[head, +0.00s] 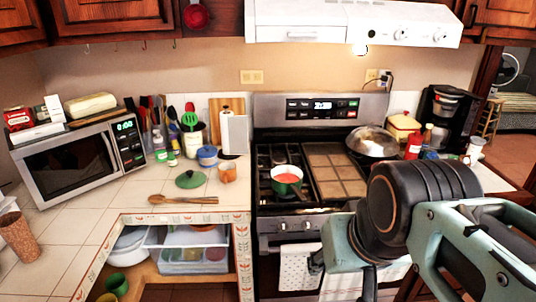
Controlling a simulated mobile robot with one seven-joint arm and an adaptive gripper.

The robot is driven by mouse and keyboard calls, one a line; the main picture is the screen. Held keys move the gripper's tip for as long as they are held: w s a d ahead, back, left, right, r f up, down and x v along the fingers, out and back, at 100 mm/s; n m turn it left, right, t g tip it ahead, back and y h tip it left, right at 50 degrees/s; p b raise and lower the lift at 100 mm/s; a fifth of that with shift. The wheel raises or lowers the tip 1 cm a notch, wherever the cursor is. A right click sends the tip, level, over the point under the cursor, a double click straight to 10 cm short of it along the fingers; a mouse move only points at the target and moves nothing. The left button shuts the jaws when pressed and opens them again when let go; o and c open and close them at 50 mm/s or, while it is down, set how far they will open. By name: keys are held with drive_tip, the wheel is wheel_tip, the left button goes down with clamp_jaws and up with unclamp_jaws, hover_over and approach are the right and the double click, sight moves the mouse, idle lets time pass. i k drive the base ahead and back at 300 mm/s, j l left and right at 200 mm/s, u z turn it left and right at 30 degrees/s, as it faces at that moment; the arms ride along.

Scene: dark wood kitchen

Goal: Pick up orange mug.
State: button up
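A small orange mug (227,172) stands upright on the tiled counter, left of the stove. It is to the right of a green pot lid (190,179) and in front of a paper towel roll. My arm (395,215) reaches in from the lower right, in front of the stove and well to the right of the mug. Dark parts show at the arm's low end, but I cannot make out the fingers or whether they are open. Nothing of mine touches the mug.
A wooden spoon (183,200) lies in front of the lid. A blue pot (207,156) and utensil holders stand behind. A green pot (287,180) with red contents sits on the stove (320,218). A microwave (80,160) fills the left counter. Open shelves lie below the counter.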

sight(227, 174)
drive_tip(key=i+j, duration=0.25)
drive_tip(key=i, duration=0.25)
drive_tip(key=i+j, duration=0.25)
drive_tip(key=i, duration=0.2)
drive_tip(key=i+j+u, duration=0.2)
drive_tip(key=i, duration=0.35)
drive_tip(key=i+z, duration=0.2)
drive_tip(key=k, duration=0.1)
